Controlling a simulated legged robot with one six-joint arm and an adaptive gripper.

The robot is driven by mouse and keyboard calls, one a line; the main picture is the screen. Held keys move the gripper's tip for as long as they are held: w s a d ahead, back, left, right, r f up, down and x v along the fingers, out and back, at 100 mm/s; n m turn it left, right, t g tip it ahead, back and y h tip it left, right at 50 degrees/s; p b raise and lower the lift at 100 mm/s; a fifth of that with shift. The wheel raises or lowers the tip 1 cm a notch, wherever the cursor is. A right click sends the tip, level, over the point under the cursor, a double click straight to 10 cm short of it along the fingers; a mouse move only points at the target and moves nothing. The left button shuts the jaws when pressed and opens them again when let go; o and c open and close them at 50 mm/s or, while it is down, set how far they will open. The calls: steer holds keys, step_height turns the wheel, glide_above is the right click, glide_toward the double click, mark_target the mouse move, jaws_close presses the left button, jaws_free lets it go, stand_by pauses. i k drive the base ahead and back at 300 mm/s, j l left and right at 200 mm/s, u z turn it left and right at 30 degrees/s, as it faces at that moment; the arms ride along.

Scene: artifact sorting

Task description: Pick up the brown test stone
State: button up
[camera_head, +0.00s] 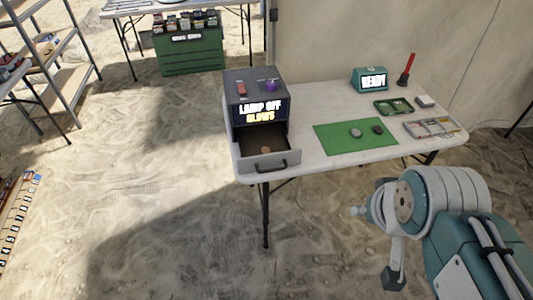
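A small brownish object (266,149), perhaps a stone, lies in the open drawer (270,162) of a dark box. Two small stones lie on the green mat (340,143) on the white table: a greyish-tan one (355,132) and a dark one (377,129). At this size I cannot tell for sure which is the brown test stone. My gripper (392,278) seems to be the dark end low at the right, in front of the table and well apart from the stones. Its fingers do not show clearly, and I see nothing held.
The dark box (257,100) reads "LAMP OFF GLOWS". A teal device (370,79) reads "READY". A red-handled tool (406,70), a green tray (393,107) and a partitioned tray (430,128) stand on the table's right. Sandy floor lies open at the left; shelves stand beyond.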

mark_target(265, 149)
steer(key=i+j, duration=0.2)
steer(key=i, duration=0.2)
steer(key=i+j, duration=0.2)
steer(key=i, duration=0.25)
